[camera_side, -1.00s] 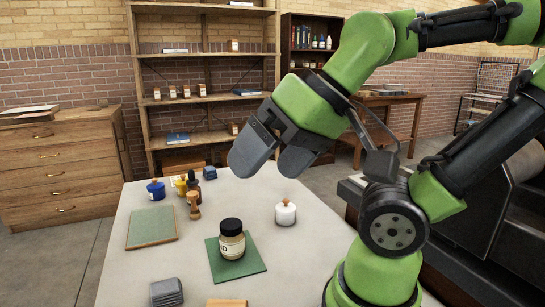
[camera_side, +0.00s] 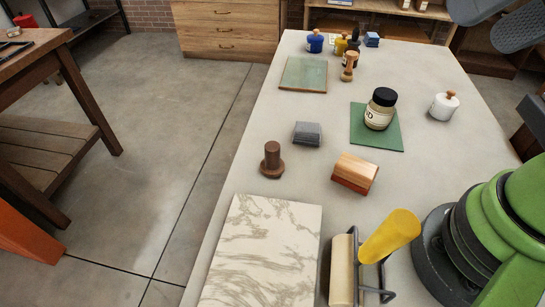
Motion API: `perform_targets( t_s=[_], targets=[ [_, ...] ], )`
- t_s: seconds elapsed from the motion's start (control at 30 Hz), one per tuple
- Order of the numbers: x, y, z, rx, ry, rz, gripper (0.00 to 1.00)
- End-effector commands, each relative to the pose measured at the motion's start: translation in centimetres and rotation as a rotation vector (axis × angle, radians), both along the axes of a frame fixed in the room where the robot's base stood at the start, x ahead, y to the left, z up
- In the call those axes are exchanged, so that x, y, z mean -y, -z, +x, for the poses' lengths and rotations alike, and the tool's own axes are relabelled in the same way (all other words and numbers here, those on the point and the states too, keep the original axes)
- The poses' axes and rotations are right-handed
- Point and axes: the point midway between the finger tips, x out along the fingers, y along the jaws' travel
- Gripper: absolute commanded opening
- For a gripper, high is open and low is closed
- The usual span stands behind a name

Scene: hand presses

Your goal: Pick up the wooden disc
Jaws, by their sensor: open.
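The wooden disc (camera_side: 272,167) is dark brown and round, with a thick upright knob on top. It stands on the pale table near its left edge, left of the middle of the view. My gripper (camera_side: 500,24) shows only in part at the top right corner, cut by the frame. Its two grey fingers are apart, with nothing seen between them. It is above the table's far right side, well away from the disc.
A grey block (camera_side: 307,133) is just behind the disc, and a wood-and-red block (camera_side: 355,173) is to its right. A marbled sheet (camera_side: 262,250) and a yellow-handled roller (camera_side: 341,270) lie in front. A jar (camera_side: 380,110) stands on a green mat (camera_side: 362,141). Bare table surrounds the disc.

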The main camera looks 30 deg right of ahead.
Motion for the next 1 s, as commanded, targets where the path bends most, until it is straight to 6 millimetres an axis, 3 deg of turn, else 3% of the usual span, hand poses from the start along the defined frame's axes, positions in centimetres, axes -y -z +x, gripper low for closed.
perform_targets(
  t_s=[0.4, 0.43, 0.57, 0.87, 1.0],
  targets=[
    [0.0, 0.0, 0.0, 0.000, 0.000, 0.000, 0.91],
    [0.0, 0.0, 0.0, 0.000, 0.000, 0.000, 0.88],
    [0.0, 0.0, 0.0, 0.000, 0.000, 0.000, 0.61],
    [0.0, 0.0, 0.2, -0.006, -0.004, -0.002, 0.61],
    [-0.3, 0.0, 2.0, -0.049, -0.028, -0.021, 0.61]
  ],
)
